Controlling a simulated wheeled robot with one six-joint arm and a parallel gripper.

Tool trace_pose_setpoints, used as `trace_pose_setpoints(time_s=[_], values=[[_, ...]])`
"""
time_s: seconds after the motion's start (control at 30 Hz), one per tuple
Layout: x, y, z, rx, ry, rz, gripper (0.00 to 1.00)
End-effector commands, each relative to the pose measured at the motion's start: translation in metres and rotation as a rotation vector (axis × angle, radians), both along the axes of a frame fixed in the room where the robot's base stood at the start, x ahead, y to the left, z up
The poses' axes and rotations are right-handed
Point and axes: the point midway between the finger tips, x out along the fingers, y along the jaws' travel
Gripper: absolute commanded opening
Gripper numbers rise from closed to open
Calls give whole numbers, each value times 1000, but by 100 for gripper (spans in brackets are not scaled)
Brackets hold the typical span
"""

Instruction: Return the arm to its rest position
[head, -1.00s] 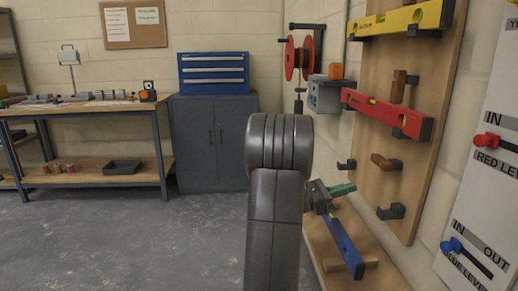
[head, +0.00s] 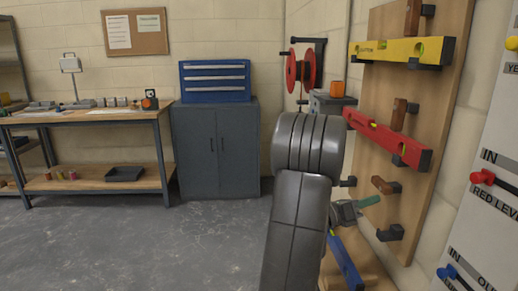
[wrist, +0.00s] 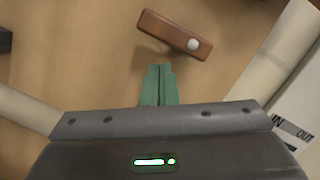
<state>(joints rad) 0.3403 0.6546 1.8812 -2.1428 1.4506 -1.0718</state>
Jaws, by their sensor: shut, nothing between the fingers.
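My gripper (head: 370,201) shows partly in the head view, with its green fingertips past my dark grey arm. In the wrist view my gripper (wrist: 158,85) has its two green fingers pressed together with nothing between them. The fingers point toward a brown wooden peg (wrist: 175,34) with a pale round spot, and a gap lies between them.
A wooden board (head: 425,150) at right carries a yellow level (head: 402,50) and a red level (head: 385,138). A blue level (head: 345,262) lies below my gripper. A lever panel (head: 490,215) stands far right. Open floor (head: 150,245) lies left, before a grey cabinet (head: 216,150) and workbench (head: 90,117).

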Motion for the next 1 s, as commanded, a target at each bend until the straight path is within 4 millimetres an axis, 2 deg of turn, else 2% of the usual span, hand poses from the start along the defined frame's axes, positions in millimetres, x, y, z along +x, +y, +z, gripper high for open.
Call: trace_pose_setpoints(time_s=[0.2, 0.37, 1.0], values=[[-8, -1, 2, -11, 158, -1, 0], [-10, -1, 0, -16, 220, 0, 0], [-17, 5, 2, 11, 228, -7, 0]])
